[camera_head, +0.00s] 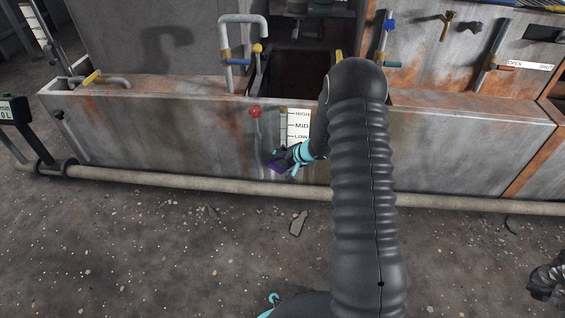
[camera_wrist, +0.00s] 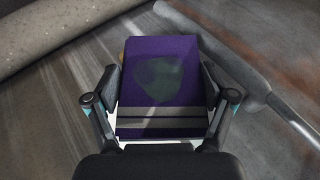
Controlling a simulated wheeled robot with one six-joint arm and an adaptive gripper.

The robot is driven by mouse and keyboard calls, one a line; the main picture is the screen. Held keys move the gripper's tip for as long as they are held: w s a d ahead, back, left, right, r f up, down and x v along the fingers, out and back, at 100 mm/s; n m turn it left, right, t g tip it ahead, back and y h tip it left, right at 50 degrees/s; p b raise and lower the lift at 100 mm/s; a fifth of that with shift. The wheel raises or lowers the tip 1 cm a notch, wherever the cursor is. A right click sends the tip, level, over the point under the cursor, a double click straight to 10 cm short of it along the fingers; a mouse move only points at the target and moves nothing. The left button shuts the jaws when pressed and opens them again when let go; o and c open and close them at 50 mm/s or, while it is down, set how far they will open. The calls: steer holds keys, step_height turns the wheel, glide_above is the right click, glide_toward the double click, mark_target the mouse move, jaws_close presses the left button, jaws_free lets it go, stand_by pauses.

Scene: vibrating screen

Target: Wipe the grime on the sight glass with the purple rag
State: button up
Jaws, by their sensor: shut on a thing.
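The purple rag (camera_head: 276,165) is at the front wall of the machine, just below the LOW mark of the level scale (camera_head: 298,125). My gripper (camera_head: 286,160) is shut on it. In the wrist view the rag (camera_wrist: 180,60) lies flat between the two fingers, with a dark greenish patch and grey stripes on it. A narrow upright tube (camera_head: 283,125), which looks like the sight glass, stands just left of the scale. Its lower part is hidden by my gripper and the rag. I cannot tell any grime on it, or whether the rag touches it.
A red ball knob (camera_head: 255,112) on a rod stands left of the scale. A long pipe (camera_head: 200,188) runs along the base of the wall. A bent pipe with a blue-handled valve (camera_head: 238,62) rises above. The floor in front is gravelly and mostly free.

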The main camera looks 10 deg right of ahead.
steer(key=shift+r+p, duration=0.45)
steer(key=shift+r, duration=1.05)
steer(key=shift+f+b, duration=0.4)
steer(key=shift+f, duration=1.1)
steer(key=shift+s, duration=0.15)
steer(key=shift+s+a, duration=0.3)
steer(key=shift+s, duration=0.65)
steer(key=shift+s+a, duration=0.3)
steer(key=shift+s, duration=0.6)
steer(key=shift+s+a, duration=0.3)
steer(key=shift+s, duration=0.65)
steer(key=shift+s+a, duration=0.25)
steer(key=shift+s, duration=0.45)
steer(key=shift+s+a, duration=0.25)
steer(key=shift+s, duration=0.45)
